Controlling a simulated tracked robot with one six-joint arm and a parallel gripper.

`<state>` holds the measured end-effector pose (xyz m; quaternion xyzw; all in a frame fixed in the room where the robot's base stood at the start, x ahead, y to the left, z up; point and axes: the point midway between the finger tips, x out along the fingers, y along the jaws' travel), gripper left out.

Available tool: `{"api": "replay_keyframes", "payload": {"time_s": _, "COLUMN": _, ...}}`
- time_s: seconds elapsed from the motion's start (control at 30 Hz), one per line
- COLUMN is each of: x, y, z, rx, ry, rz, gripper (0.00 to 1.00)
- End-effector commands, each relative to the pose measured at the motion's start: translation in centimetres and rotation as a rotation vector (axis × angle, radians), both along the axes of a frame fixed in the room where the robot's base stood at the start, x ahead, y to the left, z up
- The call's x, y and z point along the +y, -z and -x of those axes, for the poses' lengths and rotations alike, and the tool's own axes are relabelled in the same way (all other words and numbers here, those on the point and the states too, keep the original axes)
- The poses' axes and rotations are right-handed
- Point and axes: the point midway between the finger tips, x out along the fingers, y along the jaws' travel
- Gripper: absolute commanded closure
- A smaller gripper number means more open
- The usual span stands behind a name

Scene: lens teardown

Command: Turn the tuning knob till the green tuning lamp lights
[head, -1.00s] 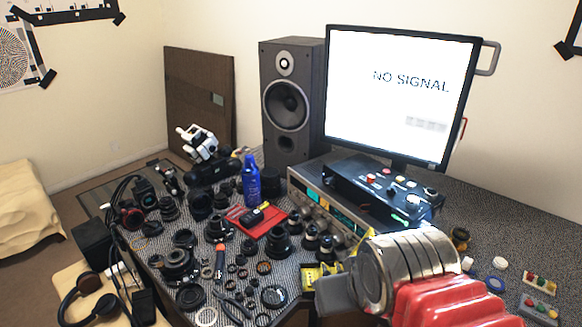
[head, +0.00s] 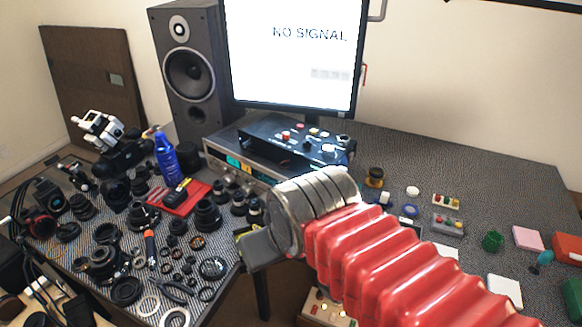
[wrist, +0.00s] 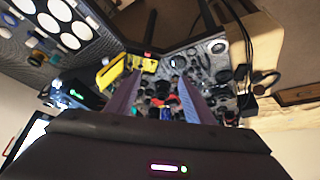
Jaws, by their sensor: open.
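I cannot tell which knob is the tuning knob, and I cannot make out the tuning lamp. My arm's end covers the right part of the receiver's front in the head view. My gripper (wrist: 158,78) is open and empty in the wrist view, its two fingers apart and pointing over the cluttered desk. In the head view, its dark jaw part (head: 258,250) is in front of the receiver, near the desk's front edge.
A black control box (head: 262,133) with buttons sits on the receiver; a green light strip (wrist: 76,94) shows in the wrist view. A monitor (head: 295,70) reads NO SIGNAL. Lens parts, a blue bottle (head: 168,158) and a red tray (head: 190,198) crowd the left. Small items lie right.

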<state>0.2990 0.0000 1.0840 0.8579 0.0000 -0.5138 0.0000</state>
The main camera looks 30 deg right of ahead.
Motion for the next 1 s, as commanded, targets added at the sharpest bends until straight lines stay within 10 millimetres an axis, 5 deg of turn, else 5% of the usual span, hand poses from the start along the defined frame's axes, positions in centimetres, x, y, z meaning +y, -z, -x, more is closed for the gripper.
{"api": "replay_keyframes", "payload": {"time_s": 0.23, "x": -1.6, "y": 0.5, "z": -0.1, "rx": 0.02, "ry": 0.055, "rz": 0.0, "gripper": 0.52}}
{"api": "replay_keyframes", "payload": {"time_s": 1.0, "x": -12.9, "y": 9.6, "z": -1.8, "rx": 0.37, "ry": 0.553, "rz": -0.242, "gripper": 0.52}}
